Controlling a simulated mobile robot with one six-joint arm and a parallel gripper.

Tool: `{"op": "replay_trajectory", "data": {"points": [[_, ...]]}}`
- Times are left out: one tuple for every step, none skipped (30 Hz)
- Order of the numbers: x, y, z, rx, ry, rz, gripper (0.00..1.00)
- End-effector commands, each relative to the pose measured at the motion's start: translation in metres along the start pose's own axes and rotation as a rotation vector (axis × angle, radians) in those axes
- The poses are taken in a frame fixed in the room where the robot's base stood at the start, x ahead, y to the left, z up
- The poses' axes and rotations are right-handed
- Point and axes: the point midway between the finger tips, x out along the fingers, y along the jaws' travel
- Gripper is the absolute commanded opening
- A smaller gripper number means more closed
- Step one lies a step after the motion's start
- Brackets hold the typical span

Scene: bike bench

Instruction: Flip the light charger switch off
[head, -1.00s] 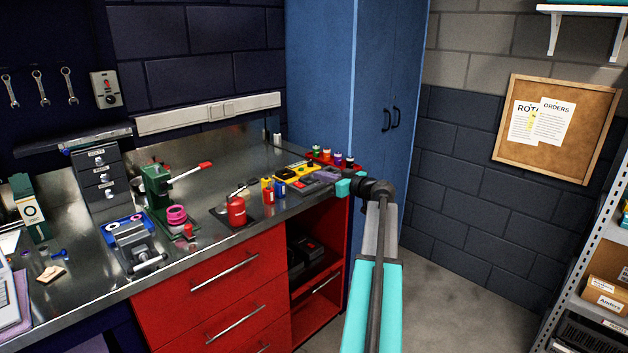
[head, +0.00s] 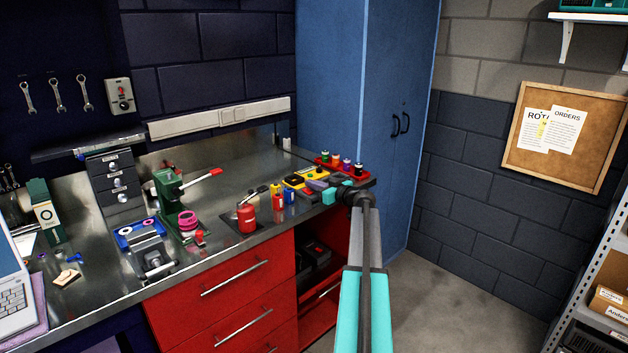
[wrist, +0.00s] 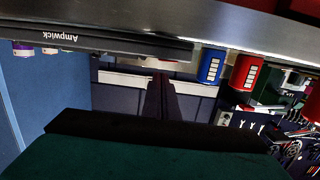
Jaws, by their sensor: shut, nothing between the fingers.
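A dark device labelled "Ampwick" (wrist: 100,38) shows upside down at the bench edge in the wrist view; I cannot tell whether it is the light charger. No switch on it is readable. In the head view, a yellow-and-black unit with small knobs (head: 308,178) sits at the bench's right end, beside a dark grey device partly hidden by my arm. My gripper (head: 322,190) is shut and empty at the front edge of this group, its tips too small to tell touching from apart. A dark green part with a black edge fills the wrist view's bottom.
Blue and red small containers (head: 289,197) stand left of my gripper, with a red canister (head: 246,217) farther left. A red tray (head: 329,163) of coloured spools lies behind. A grey wall box (head: 119,97) hangs at left. The floor at right is clear.

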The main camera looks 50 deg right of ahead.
Motion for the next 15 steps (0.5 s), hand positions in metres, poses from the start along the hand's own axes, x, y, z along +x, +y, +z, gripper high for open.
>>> {"op": "replay_trajectory", "data": {"points": [[0.001, 0.0, 0.003, 0.002, 0.0, 0.0, 0.0], [0.002, 0.0, 0.005, 0.002, 0.0, 0.0, 0.0], [0.002, 0.0, 0.007, 0.001, 0.0, 0.0, 0.0], [0.002, 0.0, 0.009, 0.001, 0.0, 0.0, 0.0], [0.003, 0.0, 0.01, 0.0, 0.0, 0.0, 0.0], [0.003, 0.0, 0.011, 0.0, 0.0, 0.0, 0.0], [0.003, 0.0, 0.012, 0.0, 0.0, 0.0, 0.0], [0.003, 0.0, 0.013, 0.0, 0.0, 0.0, 0.0], [0.003, 0.0, 0.013, 0.0, 0.0, 0.0, 0.0], [0.003, 0.0, 0.014, 0.0, 0.0, 0.0, 0.0], [0.003, 0.0, 0.014, 0.0, 0.0, 0.001, 0.0], [0.003, 0.0, 0.014, 0.0, 0.0, 0.001, 0.0], [0.003, 0.001, 0.014, 0.0, 0.0, 0.001, 0.0], [0.003, 0.001, 0.014, 0.0, 0.0, 0.001, 0.0], [0.003, 0.001, 0.014, 0.0, 0.0, 0.001, 0.0]]}}
